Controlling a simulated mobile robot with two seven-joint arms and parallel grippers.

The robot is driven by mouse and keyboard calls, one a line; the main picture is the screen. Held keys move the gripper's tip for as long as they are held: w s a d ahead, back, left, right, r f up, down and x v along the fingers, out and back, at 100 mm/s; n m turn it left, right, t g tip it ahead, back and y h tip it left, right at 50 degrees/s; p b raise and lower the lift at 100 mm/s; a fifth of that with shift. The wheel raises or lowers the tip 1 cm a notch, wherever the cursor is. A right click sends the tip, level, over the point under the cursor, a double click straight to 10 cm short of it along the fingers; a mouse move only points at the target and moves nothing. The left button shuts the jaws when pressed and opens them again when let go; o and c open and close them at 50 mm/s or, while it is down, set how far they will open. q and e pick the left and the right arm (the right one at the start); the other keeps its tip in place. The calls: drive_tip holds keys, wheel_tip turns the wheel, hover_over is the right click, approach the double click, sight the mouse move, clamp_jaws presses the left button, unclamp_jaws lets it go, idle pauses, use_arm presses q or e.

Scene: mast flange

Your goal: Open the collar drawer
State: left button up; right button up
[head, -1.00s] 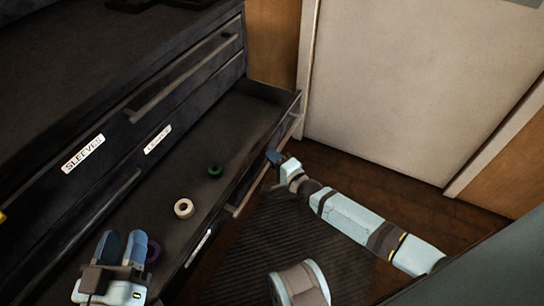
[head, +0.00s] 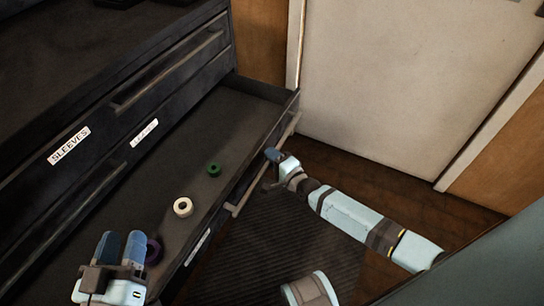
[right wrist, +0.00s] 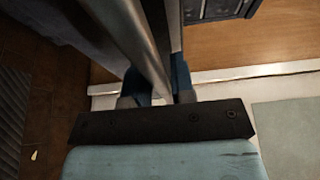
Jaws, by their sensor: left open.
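A dark drawer (head: 238,112) stands pulled out of the black cabinet. Its front bears a long bar handle (head: 236,206) and a white label (head: 197,248) too oblique to read, so I cannot tell if it is the collar drawer. My right gripper (head: 273,158) is at this handle; in the right wrist view its blue fingers (right wrist: 160,85) lie on both sides of the bar, shut on it. Inside the drawer lie a green ring (head: 214,169), a white ring (head: 183,207) and a purple ring (head: 153,251). My left gripper (head: 121,246) is open and empty, beside the purple ring in the picture.
A shut drawer labelled SLEEVES (head: 69,146) with a bar handle (head: 165,72) is above. Another label (head: 144,133) beside it is unreadable. A ribbed dark mat (head: 290,245) lies on the wooden floor. A pale door (head: 400,90) stands behind the right arm.

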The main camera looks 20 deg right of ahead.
drive_tip(key=shift+o, duration=1.1)
drive_tip(key=shift+s+d, duration=0.1)
drive_tip(key=shift+s, duration=0.15)
use_arm(q)
wheel_tip(320, 180, down, 6)
drive_tip(key=s+a+g+y+p, duration=0.1)
drive_tip(key=a+g+y+p, duration=0.1)
drive_tip(key=p, duration=0.1)
drive_tip(key=shift+g, duration=0.3)
use_arm(e)
drive_tip(key=v, duration=1.3)
use_arm(q)
drive_tip(key=shift+r, duration=0.15)
use_arm(e)
drive_tip(key=shift+s+d, duration=0.1)
